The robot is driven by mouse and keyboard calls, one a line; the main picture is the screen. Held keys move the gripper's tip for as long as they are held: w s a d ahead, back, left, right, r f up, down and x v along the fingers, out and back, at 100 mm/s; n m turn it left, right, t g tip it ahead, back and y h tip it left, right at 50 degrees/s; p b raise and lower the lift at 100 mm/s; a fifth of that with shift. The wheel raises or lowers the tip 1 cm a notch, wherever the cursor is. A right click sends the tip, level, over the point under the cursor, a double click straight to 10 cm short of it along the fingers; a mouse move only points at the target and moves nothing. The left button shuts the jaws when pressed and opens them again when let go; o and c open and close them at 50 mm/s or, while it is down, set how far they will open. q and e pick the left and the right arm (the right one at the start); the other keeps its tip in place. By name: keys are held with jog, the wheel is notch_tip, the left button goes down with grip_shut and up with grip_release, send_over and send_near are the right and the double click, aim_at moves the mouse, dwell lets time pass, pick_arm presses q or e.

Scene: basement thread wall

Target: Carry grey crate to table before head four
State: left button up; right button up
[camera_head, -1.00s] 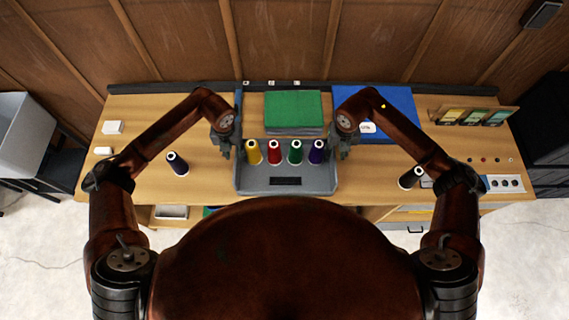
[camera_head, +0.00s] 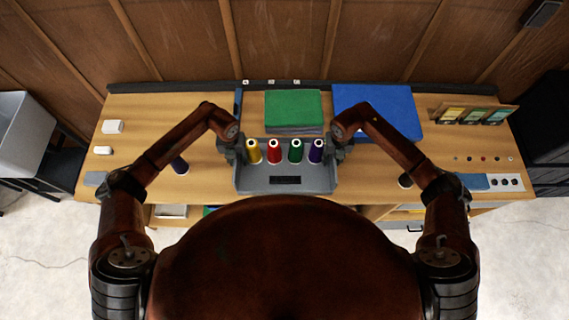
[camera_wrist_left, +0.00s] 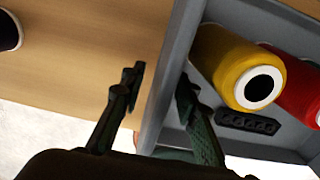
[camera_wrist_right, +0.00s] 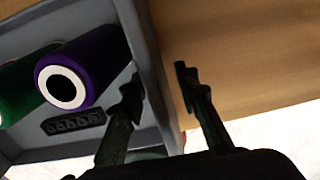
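The grey crate (camera_head: 285,186) stands upright on the wooden workbench (camera_head: 145,170), at its front middle. It holds a yellow (camera_head: 254,151), a red (camera_head: 274,151), a green (camera_head: 295,151) and a purple thread cone (camera_head: 316,151). My left gripper (camera_wrist_left: 157,85) is open, with one finger on each side of the crate's left wall (camera_wrist_left: 168,85). My right gripper (camera_wrist_right: 157,85) is open around the crate's right wall (camera_wrist_right: 150,65) in the same way. Neither gripper is visibly closed on its wall. I cannot make out head four or its table.
A green stack (camera_head: 293,110) and a blue sheet (camera_head: 385,108) lie behind the crate. A dark cone (camera_head: 179,166) stands left, partly behind my arm; another (camera_head: 405,181) is mostly hidden at right. A sample rack (camera_head: 472,114) is back right. Floor shows on both sides.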

pick_arm(q)
grip_shut()
pick_arm(e)
grip_shut()
pick_arm(q)
jog(key=shift+w, duration=0.1)
pick_arm(e)
jog(key=shift+w, duration=0.1)
